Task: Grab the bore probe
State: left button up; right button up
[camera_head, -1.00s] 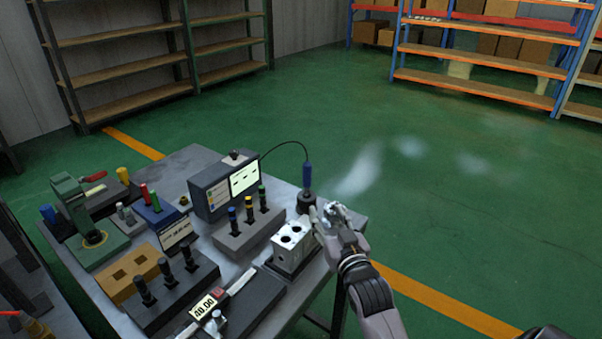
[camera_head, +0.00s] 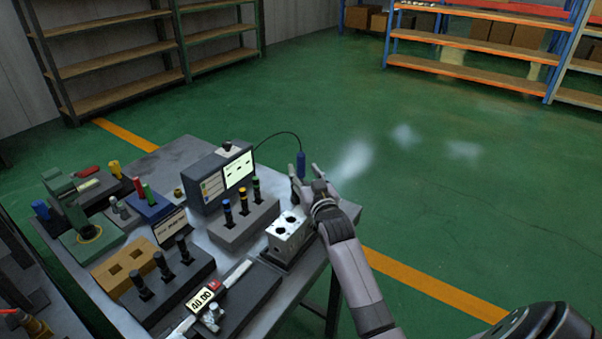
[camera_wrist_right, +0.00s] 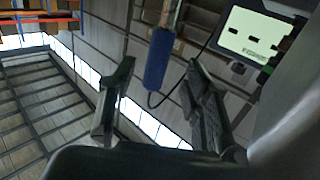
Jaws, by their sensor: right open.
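The bore probe (camera_head: 301,165) has a blue handle and stands upright at the right side of the table, with a black cable curving to the grey display unit (camera_head: 223,180). In the right wrist view the blue handle (camera_wrist_right: 159,58) shows beyond and between the two fingers, which do not touch it. My right gripper (camera_head: 306,173) is open and empty, its fingers close to the probe. The probe's lower part is hidden behind the gripper in the head view. My left gripper does not show.
A silver valve block with bores (camera_head: 287,232) stands just beside my right wrist. A grey block with several coloured plug gauges (camera_head: 243,222) is to its left. A caliper with a display (camera_head: 207,297) lies in front. Green floor is open beyond the table.

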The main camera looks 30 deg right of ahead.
aim_at(302, 165)
jog(key=x, duration=0.4)
jog(key=shift+w+d+r, duration=0.15)
jog(key=shift+w+d, duration=0.1)
jog(key=shift+w, duration=0.1)
jog(key=shift+s, duration=0.1)
jog(key=shift+c, duration=0.5)
grip_shut()
jog(key=shift+r, duration=0.1)
